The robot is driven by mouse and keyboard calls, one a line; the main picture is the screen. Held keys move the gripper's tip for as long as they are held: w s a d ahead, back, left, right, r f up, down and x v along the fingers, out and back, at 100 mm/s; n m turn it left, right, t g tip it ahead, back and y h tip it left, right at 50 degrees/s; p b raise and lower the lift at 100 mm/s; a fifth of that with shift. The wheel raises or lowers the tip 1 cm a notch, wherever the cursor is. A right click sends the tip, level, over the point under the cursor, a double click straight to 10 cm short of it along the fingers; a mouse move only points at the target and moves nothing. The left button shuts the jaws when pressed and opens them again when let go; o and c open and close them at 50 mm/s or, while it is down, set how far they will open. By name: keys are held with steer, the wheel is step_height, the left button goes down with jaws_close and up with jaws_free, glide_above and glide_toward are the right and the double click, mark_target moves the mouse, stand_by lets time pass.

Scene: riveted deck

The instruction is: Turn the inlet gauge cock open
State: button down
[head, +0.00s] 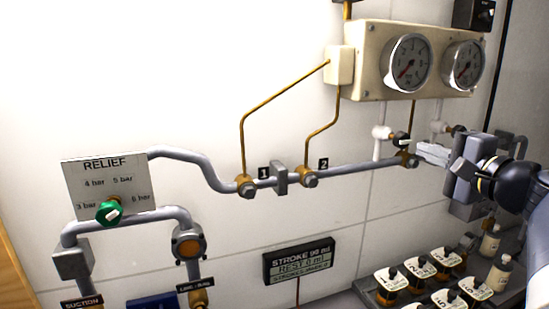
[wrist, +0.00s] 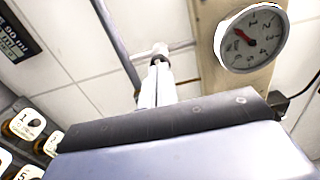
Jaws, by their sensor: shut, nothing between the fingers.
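A small cock with a black knob (head: 402,139) sits on the pipework under the gauge panel, beside a white fitting (head: 381,132) and above a brass fitting (head: 405,158). A second similar cock (head: 455,130) is to its right; I read no label saying which is the inlet one. My gripper (head: 420,150) points left, its pale fingers shut and empty, with tips close to the first black knob. In the wrist view the fingers (wrist: 157,66) reach a small dark part below the white fitting (wrist: 156,50). I cannot tell whether they touch it.
Two round gauges, left (head: 407,63) and right (head: 464,66), are on the cream panel (head: 370,45) above. The grey pipe (head: 345,171) runs left along the wall. Several numbered bottles stand in a tray (head: 372,289) below. A display (head: 298,261) and relief plate (head: 102,181) are further left.

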mark_target(405, 141)
steer(key=p+x, duration=0.1)
steer(key=x, duration=0.4)
steer(key=shift+w+r, duration=0.1)
steer(key=shift+w, duration=0.1)
steer(key=shift+x, duration=0.85)
steer(key=shift+d, duration=0.2)
